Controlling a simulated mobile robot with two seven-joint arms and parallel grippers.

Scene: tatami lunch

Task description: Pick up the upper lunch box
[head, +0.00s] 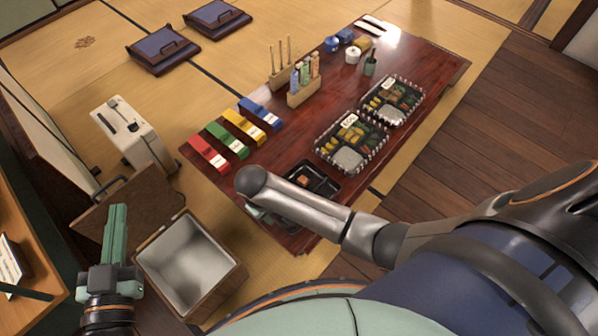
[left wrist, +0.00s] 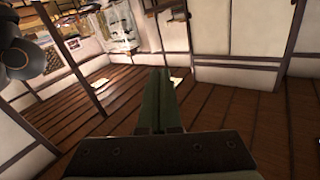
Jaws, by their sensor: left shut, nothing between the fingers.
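Two clear-lidded lunch boxes with food stand on the dark red low table (head: 440,70). The upper lunch box (head: 392,100) is further back and to the right; the other lunch box (head: 350,143) is just below and left of it. My left gripper (head: 116,222) is shut and empty, at the lower left, far from both boxes. Its green fingers are pressed together in the left wrist view (left wrist: 158,100). My right arm reaches across the table's near end. Its gripper is mostly hidden behind the arm; only small pale green parts (head: 257,212) show.
A black tray (head: 325,187) lies near my right arm. Red, green, yellow and blue items (head: 243,125) line the table's left edge. A wooden holder (head: 303,94) with bottles stands mid-table. An open lined box (head: 228,283) is beside my left gripper. Wooden floor right of the table is clear.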

